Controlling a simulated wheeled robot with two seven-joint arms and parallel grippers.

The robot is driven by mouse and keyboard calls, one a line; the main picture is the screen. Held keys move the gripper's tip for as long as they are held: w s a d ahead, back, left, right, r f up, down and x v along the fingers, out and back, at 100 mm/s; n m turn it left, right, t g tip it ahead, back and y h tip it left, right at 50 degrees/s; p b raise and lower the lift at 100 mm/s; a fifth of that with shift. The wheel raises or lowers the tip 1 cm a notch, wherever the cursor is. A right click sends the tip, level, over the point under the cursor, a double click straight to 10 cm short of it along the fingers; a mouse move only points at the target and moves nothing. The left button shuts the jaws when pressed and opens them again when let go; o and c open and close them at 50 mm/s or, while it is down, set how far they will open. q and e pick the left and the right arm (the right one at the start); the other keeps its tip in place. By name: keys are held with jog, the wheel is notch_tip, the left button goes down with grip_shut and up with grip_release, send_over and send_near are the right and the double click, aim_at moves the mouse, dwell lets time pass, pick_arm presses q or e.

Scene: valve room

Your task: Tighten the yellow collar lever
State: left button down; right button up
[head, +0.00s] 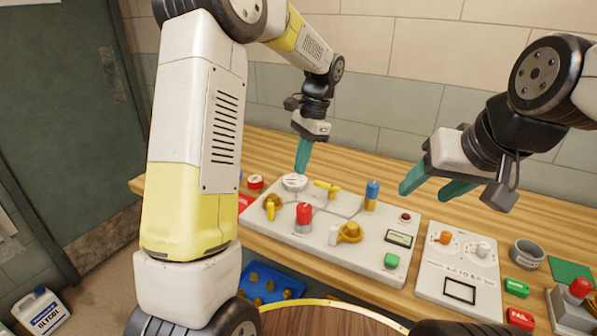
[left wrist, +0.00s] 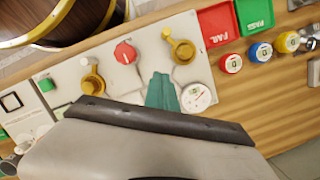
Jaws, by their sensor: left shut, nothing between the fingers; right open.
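A gold collar with a yellow lever (head: 270,205) sits at the left end of the white panel (head: 315,247). Its lever points toward the panel's front edge. The same collar shows in the left wrist view (left wrist: 184,51). A second gold collar (head: 350,232) with a pale lever is right of the red knob (head: 304,213). My left gripper (head: 301,170) is shut and empty, pointing down near the round white gauge (head: 294,182), apart from the yellow-lever collar. Its teal fingers also show in the left wrist view (left wrist: 161,92). My right gripper (head: 428,192) is open and empty above the panel's right side.
A yellow handle (head: 327,188) and a blue knob (head: 372,195) stand at the panel's back. A second panel (head: 458,272) with dials is to the right. A blue tray (head: 268,284) with gold parts lies in front. The bench's back strip is clear.

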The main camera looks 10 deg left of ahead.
pick_arm(q)
send_near(281, 216)
jog(key=f, duration=0.1)
jog(key=w+d+f, duration=0.1)
jog(key=shift+w+d+f, duration=0.1)
jog(key=shift+d+f, duration=0.1)
jog(key=shift+f, duration=0.1)
jog(key=s+a, duration=0.2)
jog(key=shift+a+f, duration=0.15)
jog(key=shift+a, duration=0.15)
jog(key=shift+s+a, duration=0.2)
jog(key=shift+a, duration=0.15)
